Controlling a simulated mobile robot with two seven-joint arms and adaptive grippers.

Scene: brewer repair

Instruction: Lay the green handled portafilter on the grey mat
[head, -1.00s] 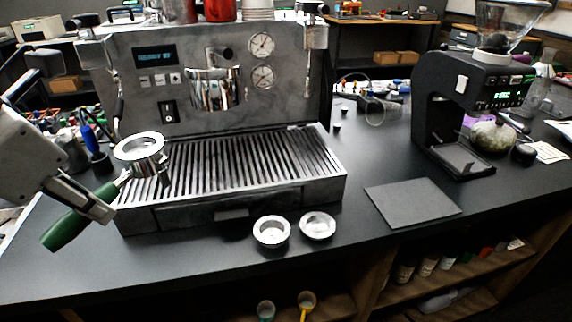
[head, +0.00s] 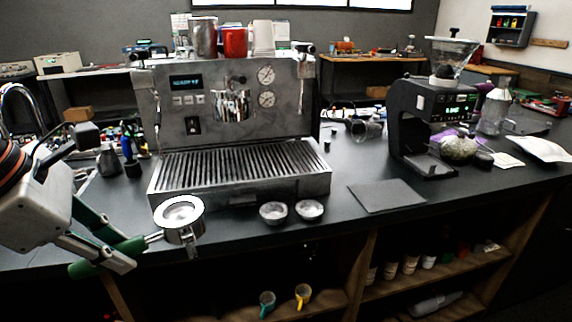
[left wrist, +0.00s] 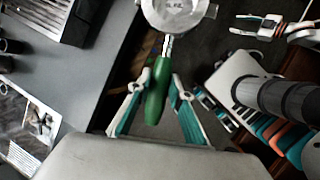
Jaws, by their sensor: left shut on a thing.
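The green-handled portafilter (head: 181,213) is held in my left gripper (head: 118,258), in front of the counter's front edge at the left of the head view. Its metal basket faces up and its green handle runs to the lower left. In the left wrist view its green handle (left wrist: 157,92) lies between the fingers of the left gripper (left wrist: 156,90), with the metal head at the top edge. The grey mat (head: 387,196) lies flat and bare on the counter, right of the espresso machine.
The espresso machine (head: 232,110) stands left of the mat, and two small metal baskets (head: 273,213) sit in front of its drip tray. A black grinder (head: 428,120) stands behind the mat at right. Open shelves (head: 410,290) lie below the counter.

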